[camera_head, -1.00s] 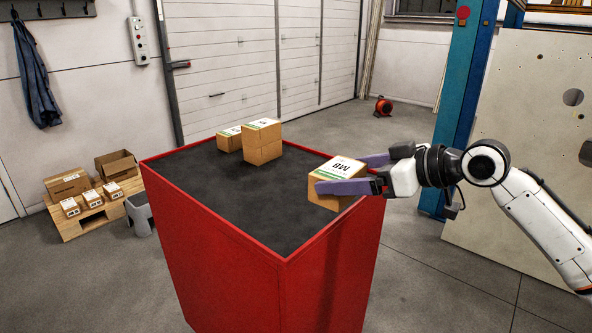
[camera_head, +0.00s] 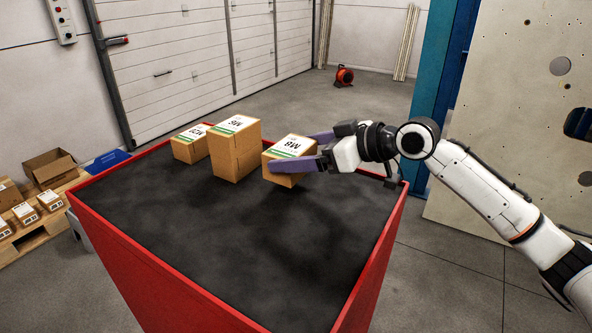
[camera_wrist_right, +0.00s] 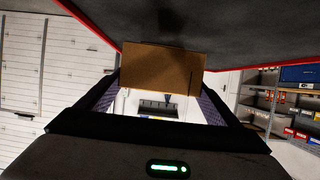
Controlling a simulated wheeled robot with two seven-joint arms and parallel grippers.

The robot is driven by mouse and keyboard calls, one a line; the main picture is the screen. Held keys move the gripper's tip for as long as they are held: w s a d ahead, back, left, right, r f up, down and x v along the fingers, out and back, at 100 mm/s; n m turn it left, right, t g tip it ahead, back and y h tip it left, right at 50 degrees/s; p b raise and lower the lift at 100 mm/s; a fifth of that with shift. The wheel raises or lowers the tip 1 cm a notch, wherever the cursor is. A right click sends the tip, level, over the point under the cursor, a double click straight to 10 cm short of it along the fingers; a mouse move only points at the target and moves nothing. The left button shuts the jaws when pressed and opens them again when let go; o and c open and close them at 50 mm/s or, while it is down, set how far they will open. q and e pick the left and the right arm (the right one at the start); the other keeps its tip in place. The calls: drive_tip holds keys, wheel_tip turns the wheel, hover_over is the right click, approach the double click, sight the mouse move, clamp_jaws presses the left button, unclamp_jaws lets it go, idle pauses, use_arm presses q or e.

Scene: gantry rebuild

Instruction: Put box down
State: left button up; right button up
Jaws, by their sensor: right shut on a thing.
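My right gripper (camera_head: 308,152) is shut on a cardboard box (camera_head: 284,161) with a white and green label marked M8. The purple fingers grip it from two sides. In the head view the box is over the black top of the red cabinet (camera_head: 150,270), right of the other boxes; a dark shadow shows under it, and I cannot tell if it touches. In the right wrist view the box (camera_wrist_right: 162,70) sits between the fingers, close to the dark surface. My left gripper is not in view.
The front and middle of the black top are clear. A raised red rim surrounds it.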

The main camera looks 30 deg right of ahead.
drive_tip(key=shift+w+f, duration=0.1)
drive_tip(key=shift+f, duration=1.9)
drive_tip(key=shift+f, duration=0.2)
drive_tip(key=o, duration=1.3)
drive_tip(key=shift+r, duration=0.1)
drive_tip(key=b+v, duration=0.2)
drive_tip(key=v, duration=0.7)
drive_tip(key=shift+s+d, duration=0.1)
drive_tip(key=shift+s, duration=0.35)
drive_tip(key=shift+v, duration=1.1)
